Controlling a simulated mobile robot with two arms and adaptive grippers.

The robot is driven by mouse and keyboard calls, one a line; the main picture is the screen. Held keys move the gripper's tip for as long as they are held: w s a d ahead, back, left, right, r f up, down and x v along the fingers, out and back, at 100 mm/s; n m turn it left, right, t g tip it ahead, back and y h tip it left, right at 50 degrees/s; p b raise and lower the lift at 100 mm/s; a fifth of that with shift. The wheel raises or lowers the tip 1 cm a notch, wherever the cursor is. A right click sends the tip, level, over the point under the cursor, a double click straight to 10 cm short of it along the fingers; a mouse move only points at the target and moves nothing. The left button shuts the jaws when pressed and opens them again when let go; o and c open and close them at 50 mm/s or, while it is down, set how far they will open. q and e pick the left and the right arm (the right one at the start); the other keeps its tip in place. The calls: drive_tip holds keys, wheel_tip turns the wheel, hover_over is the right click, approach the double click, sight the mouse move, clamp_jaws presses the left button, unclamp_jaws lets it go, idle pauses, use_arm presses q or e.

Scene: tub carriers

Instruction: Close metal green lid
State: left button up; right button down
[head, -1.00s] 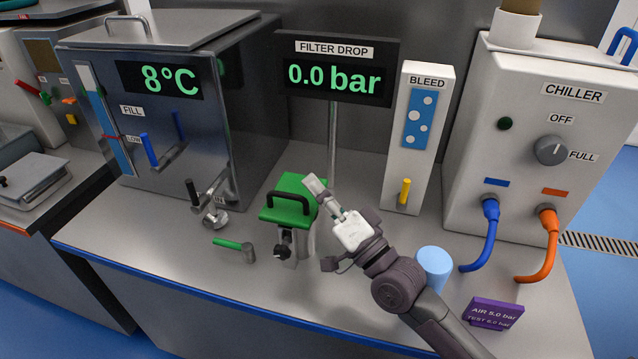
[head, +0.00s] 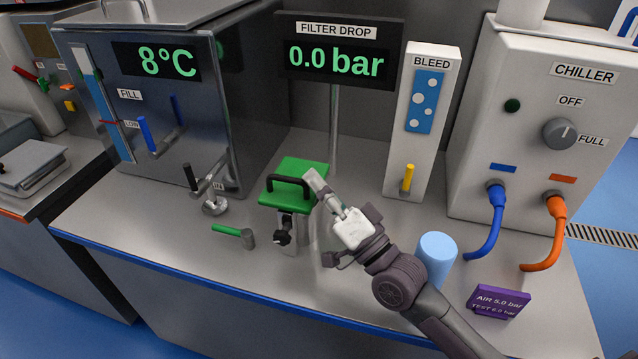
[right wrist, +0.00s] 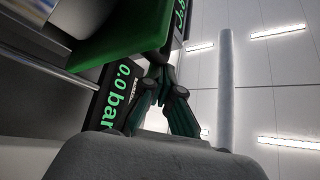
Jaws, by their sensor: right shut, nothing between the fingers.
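The green metal lid (head: 305,167) sits on top of a small grey metal housing near the middle of the bench. A black handle (head: 288,181) rises from it, and a black knob (head: 283,238) is on the housing front below. I cannot tell whether the lid is fully seated. My right gripper (head: 318,182) is shut and empty at the lid's right edge; contact is unclear. In the right wrist view its dark fingers (right wrist: 162,75) meet beside the green lid (right wrist: 125,35). My left gripper is not in view.
A light-blue cylinder (head: 437,257) and a purple sign (head: 498,301) stand right of my arm. The bleed box (head: 421,120), display post (head: 334,130) and chiller (head: 530,130) stand behind.

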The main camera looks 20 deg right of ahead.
drive_tip(key=v, duration=1.2)
